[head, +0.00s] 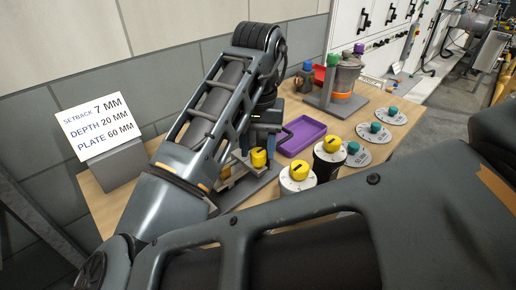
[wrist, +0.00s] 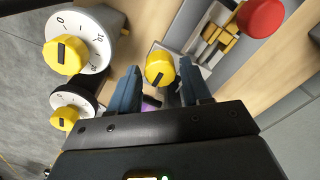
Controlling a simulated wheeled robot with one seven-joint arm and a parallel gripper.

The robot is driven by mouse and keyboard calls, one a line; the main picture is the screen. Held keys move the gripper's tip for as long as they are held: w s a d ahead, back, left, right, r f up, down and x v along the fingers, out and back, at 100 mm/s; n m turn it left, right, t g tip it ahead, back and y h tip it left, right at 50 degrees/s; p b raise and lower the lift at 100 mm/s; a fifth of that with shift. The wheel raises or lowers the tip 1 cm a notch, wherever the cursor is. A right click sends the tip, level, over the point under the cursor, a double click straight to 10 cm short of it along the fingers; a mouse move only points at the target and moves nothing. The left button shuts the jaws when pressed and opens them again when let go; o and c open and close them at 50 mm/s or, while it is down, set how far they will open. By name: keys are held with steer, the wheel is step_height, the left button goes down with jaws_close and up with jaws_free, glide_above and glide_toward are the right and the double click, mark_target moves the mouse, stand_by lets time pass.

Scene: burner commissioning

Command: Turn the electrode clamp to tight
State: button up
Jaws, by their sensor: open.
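A yellow knob with a black pointer bar, apparently the electrode clamp (head: 258,157), stands at the grey fixture base (head: 250,187) in the middle of the head view. In the wrist view the same yellow knob (wrist: 159,69) shows between the fingertips of my gripper (wrist: 161,82). The two blue-grey fingers are apart, one on each side of the knob, with gaps visible. I cannot tell how far the fingertips are from it in depth. Any tight marking for the knob is not readable. In the head view my arm hides part of the fixture.
Two yellow-topped dials (head: 298,171) (head: 330,145) stand right of the fixture, close to it. A purple tray (head: 302,134) lies behind. Several teal-knobbed discs (head: 374,128) lie to the right. A sign (head: 99,126) reads setback 7, depth 20, plate 60 mm.

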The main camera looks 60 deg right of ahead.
mark_target(258, 153)
step_height(258, 153, up, 7)
steer(key=shift+f, duration=0.2)
stand_by(0.6)
